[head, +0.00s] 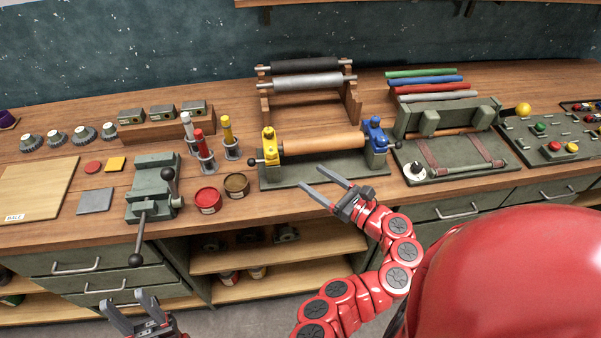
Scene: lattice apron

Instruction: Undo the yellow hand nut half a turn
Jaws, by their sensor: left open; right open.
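The yellow hand nut (268,131) appears to be the small knob on top of the yellow end block (270,150) at the left of the roller stand. A wooden roller (322,143) runs from that block to a blue end block (376,137) on the right. My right gripper (311,177) is open and empty, in front of the roller, with its fingers pointing up and left. It is apart from the nut, to its lower right. My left gripper (119,297) is open and empty, low at the left in front of the drawers.
A small vise (153,187) with black-knobbed levers stands left of the roller stand. Red (208,200) and brown (236,185) tins and several coloured tubes stand between them. A press with a yellow ball knob (523,109) is at the right. A pale board (38,187) lies far left.

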